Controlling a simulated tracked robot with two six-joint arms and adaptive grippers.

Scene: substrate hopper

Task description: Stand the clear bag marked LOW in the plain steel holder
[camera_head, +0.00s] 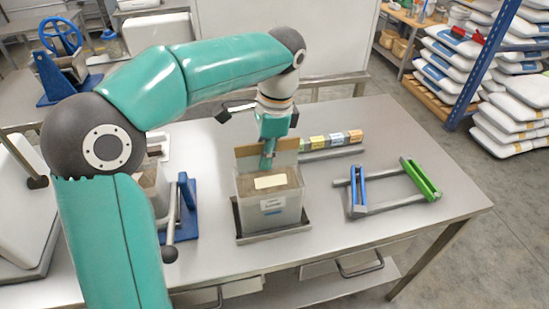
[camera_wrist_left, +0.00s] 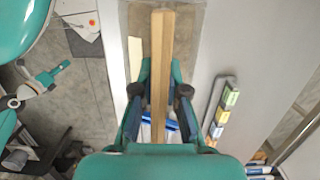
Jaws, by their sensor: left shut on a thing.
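My left gripper (camera_head: 268,157) reaches down from above at the back of a clear-walled box (camera_head: 285,212) with brown material inside and labels on its top and front. It is shut on a tan wooden board (camera_head: 245,151), which shows edge-on between the fingers in the left wrist view (camera_wrist_left: 161,60). The lower part of the board is hidden behind the box. The box stands on a dark metal base (camera_head: 245,238). I cannot read LOW on any label. I cannot tell which thing is the plain steel holder. My right gripper is not in view.
A row of coloured blocks (camera_head: 334,139) lies behind a grey rail (camera_head: 330,154). A blue and green frame (camera_head: 395,188) sits at the right of the steel table (camera_head: 440,205). A blue stand with a lever (camera_head: 187,208) is left of the box. The table's front right is clear.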

